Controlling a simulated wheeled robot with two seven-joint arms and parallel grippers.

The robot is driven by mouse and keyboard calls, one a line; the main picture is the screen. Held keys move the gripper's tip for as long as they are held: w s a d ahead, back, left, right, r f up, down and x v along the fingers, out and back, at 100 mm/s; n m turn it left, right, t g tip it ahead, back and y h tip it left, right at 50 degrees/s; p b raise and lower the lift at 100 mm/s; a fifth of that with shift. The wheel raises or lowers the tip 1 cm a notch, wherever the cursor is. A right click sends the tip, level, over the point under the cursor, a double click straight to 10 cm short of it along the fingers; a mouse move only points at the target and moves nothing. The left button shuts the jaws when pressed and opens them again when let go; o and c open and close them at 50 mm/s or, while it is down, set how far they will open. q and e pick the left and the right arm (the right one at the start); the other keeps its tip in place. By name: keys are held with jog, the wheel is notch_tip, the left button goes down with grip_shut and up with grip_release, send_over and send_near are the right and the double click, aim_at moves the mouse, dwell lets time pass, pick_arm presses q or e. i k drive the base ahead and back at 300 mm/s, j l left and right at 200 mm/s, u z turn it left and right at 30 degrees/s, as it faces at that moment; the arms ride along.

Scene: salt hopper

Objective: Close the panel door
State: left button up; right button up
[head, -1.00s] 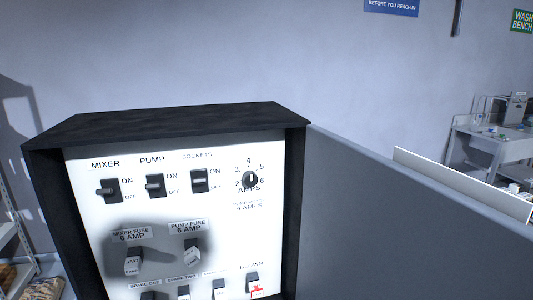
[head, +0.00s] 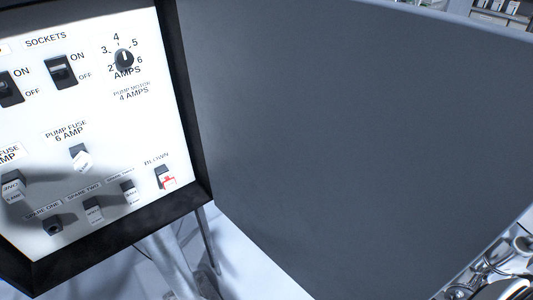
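The panel door (head: 350,130) is a large plain grey sheet. It stands open to the right of the panel box, joined along the box's right edge, and fills the middle and right of the head view. The panel box (head: 194,120) has a dark frame around a white face (head: 115,120) with switches, fuses and a dial. A metallic part of my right arm or gripper (head: 505,268) shows at the lower right corner, near the door's lower right edge. Its fingertips cannot be made out, nor whether it touches the door. My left gripper is out of view.
Below the box are a stand post (head: 170,262) and a pale floor (head: 255,268). A bit of shelving with small items (head: 500,12) shows at the top right behind the door. The space in front of the panel face looks clear.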

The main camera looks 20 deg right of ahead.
aim_at(371, 149)
jog(key=k+l+u, duration=0.35)
jog(key=k+l, duration=0.25)
jog(key=l, duration=0.45)
jog(key=k+l+u, duration=0.35)
jog(key=k+l, duration=0.4)
jog(key=l, duration=0.2)
jog(key=k+l+u, duration=0.35)
jog(key=k+l, duration=0.35)
jog(key=z, duration=0.45)
jog(key=l, duration=0.1)
